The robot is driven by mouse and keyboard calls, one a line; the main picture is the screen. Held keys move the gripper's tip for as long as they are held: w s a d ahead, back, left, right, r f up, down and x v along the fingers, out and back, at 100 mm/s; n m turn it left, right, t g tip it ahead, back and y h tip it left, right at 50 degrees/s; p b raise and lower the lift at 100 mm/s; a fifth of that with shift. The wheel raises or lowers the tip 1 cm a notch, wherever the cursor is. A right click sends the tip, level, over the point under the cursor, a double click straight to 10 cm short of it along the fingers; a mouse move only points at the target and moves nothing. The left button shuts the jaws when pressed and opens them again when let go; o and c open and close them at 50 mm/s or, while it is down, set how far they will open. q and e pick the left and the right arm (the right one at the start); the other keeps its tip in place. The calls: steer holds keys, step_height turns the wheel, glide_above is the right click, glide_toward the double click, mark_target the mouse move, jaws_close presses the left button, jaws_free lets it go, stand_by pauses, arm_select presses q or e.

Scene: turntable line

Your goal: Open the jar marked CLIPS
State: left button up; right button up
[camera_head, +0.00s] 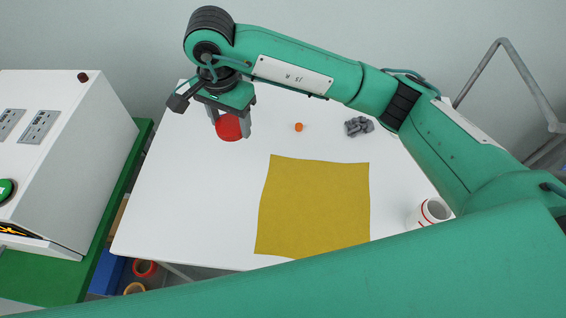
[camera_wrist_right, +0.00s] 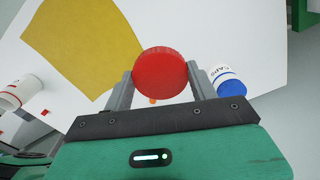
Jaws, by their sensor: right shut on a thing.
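My right gripper (camera_head: 230,122) is shut on a red round lid (camera_head: 229,128), over the far left part of the white table. The right wrist view shows the lid (camera_wrist_right: 160,73) between the two fingers; no jar body shows under it. A white jar with red bands (camera_head: 430,212) is at the table's right side. Its top looks open, and I cannot read a mark on it. The wrist view also shows a white jar with red marks (camera_wrist_right: 18,92) at the left. A jar marked CAPS with a blue lid (camera_wrist_right: 229,85) is beside the right finger. My left gripper is not in view.
A mustard-yellow mat (camera_head: 313,205) lies flat on the white table (camera_head: 190,220). A small orange piece (camera_head: 298,127) and a grey pile (camera_head: 359,126) lie behind it. A white cabinet (camera_head: 75,150) stands on a green surface at left. The table left of the mat is clear.

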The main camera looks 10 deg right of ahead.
steer(key=p, duration=0.3)
glide_above(243, 177)
step_height(243, 177, down, 15)
steer(key=shift+s+r, duration=0.1)
steer(key=shift+f, duration=0.6)
step_height(243, 177, down, 3)
steer(key=shift+f+p, duration=0.15)
steer(key=shift+p, duration=0.45)
steer(key=shift+f, duration=0.35)
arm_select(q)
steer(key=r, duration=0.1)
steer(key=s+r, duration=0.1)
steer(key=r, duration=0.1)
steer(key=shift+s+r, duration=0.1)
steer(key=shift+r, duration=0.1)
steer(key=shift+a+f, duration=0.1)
arm_select(e)
steer(key=shift+f, duration=0.1)
steer(key=shift+f, duration=0.1)
steer(key=o, duration=1.1)
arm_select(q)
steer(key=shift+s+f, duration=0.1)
